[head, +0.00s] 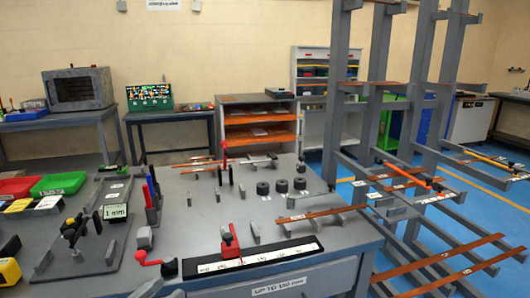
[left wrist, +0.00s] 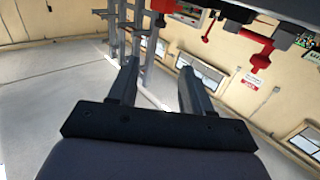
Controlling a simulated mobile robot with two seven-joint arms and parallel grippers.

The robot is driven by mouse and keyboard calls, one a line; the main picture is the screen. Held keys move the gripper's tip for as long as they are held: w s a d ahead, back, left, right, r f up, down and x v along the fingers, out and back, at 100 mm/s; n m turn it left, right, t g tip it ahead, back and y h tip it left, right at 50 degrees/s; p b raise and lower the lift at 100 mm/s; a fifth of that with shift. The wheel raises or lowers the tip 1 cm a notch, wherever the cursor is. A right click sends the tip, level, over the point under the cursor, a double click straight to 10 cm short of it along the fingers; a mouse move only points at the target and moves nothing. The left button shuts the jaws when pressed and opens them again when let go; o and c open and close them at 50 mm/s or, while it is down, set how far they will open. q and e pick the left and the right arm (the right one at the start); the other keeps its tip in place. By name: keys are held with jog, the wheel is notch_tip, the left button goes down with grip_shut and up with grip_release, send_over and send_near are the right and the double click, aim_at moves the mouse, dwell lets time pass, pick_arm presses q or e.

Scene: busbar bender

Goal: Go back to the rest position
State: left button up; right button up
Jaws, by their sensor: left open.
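My left gripper shows in the left wrist view (left wrist: 157,70), with its two dark fingers spread apart and nothing between them. In that view the picture is strongly tilted, and open floor and wall lie beyond the fingertips. The grey workbench (head: 205,240) fills the lower part of the head view. My right gripper is in neither view.
A red-handled lever (head: 230,243) stands behind a white scale strip (head: 255,257). A red crank (head: 143,257) is near the bench front. Black round dies (head: 281,186) stand farther back. A grey rack (head: 420,150) with copper bars rises at right; blue floor lies beyond.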

pick_arm(q)
jog(key=s+a+f+n+g+y+p, duration=0.1)
jog(key=s+f+n+g+y, duration=0.2)
jog(key=s+f, duration=1.6)
notch_tip(320, 180, down, 3)
jog(key=g+y, duration=0.2)
jog(key=y, duration=0.1)
jog(key=shift+s+a+r+y, duration=0.15)
jog(key=shift+y, duration=0.15)
jog(key=shift+c, duration=0.3)
